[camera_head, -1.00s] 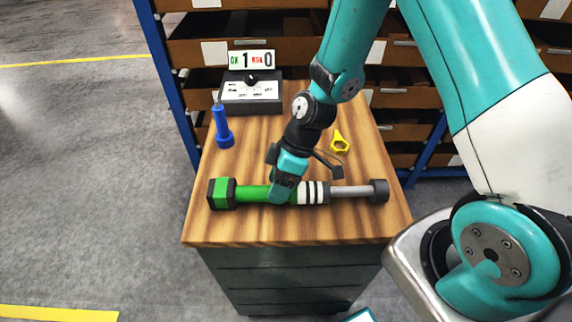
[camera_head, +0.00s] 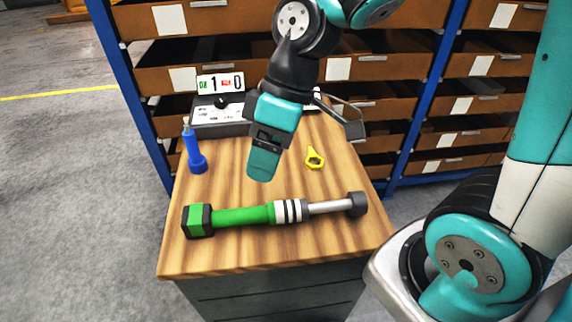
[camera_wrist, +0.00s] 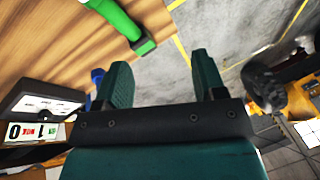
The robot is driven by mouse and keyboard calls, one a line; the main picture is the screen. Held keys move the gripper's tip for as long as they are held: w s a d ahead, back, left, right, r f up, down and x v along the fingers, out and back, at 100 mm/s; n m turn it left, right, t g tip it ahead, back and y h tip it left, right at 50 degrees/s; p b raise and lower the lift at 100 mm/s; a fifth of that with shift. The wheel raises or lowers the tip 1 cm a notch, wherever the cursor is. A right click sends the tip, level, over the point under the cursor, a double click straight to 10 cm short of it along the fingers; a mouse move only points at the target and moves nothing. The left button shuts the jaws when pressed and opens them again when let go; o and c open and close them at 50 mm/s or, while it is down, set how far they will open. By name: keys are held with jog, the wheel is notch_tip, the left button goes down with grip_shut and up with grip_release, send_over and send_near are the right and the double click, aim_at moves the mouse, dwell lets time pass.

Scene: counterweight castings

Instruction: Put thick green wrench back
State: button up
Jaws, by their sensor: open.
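The thick green wrench (camera_head: 240,216) lies across the front of the wooden workbench top (camera_head: 236,260). It has a green and black block at its left end, white and black bands, and a grey shaft with a dark right end. Part of its green handle and block also shows at the top of the wrist view (camera_wrist: 122,22). My gripper (camera_head: 262,168) is open and empty above the bench, behind and above the wrench and apart from it. Its two teal fingers (camera_wrist: 163,78) show in the wrist view with nothing between them.
A blue screwdriver-like tool (camera_head: 194,150) stands at the bench's left. A small yellow part (camera_head: 314,158) lies at the right. A grey box (camera_head: 205,128) with a numbered sign (camera_head: 221,83) is at the back. Brown shelf bins (camera_head: 200,48) with blue posts stand behind.

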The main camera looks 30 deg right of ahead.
jog(key=s+a+r+m, duration=0.1)
jog(key=s+r, duration=0.3)
jog(key=s, duration=0.4)
jog(key=shift+r+m+t, duration=0.2)
jog(key=shift+m+t, duration=0.2)
jog(key=shift+m, duration=0.5)
